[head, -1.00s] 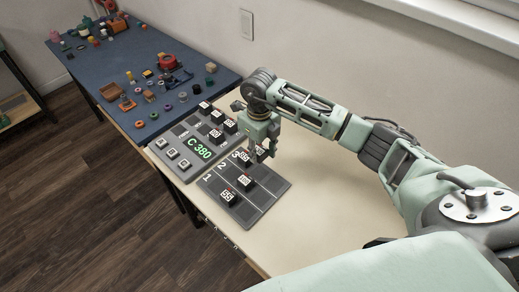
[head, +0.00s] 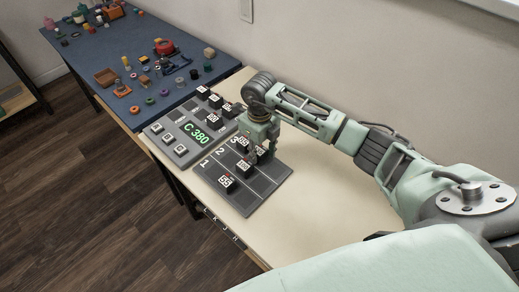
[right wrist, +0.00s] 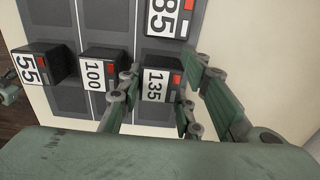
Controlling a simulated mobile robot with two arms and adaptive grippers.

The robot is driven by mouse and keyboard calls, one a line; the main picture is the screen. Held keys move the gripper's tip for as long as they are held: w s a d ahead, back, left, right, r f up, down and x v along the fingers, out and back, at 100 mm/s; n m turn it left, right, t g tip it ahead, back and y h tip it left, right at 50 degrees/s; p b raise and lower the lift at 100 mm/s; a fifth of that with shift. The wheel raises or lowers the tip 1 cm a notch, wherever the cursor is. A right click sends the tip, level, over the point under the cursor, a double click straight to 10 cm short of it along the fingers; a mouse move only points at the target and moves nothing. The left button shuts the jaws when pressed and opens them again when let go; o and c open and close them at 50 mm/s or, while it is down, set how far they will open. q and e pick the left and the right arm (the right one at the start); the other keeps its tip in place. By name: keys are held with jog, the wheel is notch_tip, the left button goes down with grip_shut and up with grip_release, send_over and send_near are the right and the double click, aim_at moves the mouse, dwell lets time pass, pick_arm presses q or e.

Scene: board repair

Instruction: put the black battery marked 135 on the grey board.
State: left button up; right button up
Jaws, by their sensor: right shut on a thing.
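The black battery marked 135 (right wrist: 161,86) is between the fingers of my right gripper (right wrist: 160,98) in the right wrist view. The gripper is shut on it. In the head view my right gripper (head: 263,152) is low over the grey board (head: 262,187), at the column marked 3. The battery sits in line with the 55 and 100 batteries; I cannot tell whether it rests on the board.
The board also holds batteries marked 55 (right wrist: 36,68), 100 (right wrist: 101,70) and 85 (right wrist: 168,18). A grey panel with a green C 380 display (head: 196,133) stands beside it. The blue mat (head: 110,60) holds many small items. The table's right part is clear.

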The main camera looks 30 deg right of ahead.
aim_at(260, 149)
jog(key=shift+f+b, duration=0.4)
jog(key=shift+f, duration=0.05)
dwell(0.4)
jog(key=o, duration=1.3)
notch_tip(260, 149, up, 12)
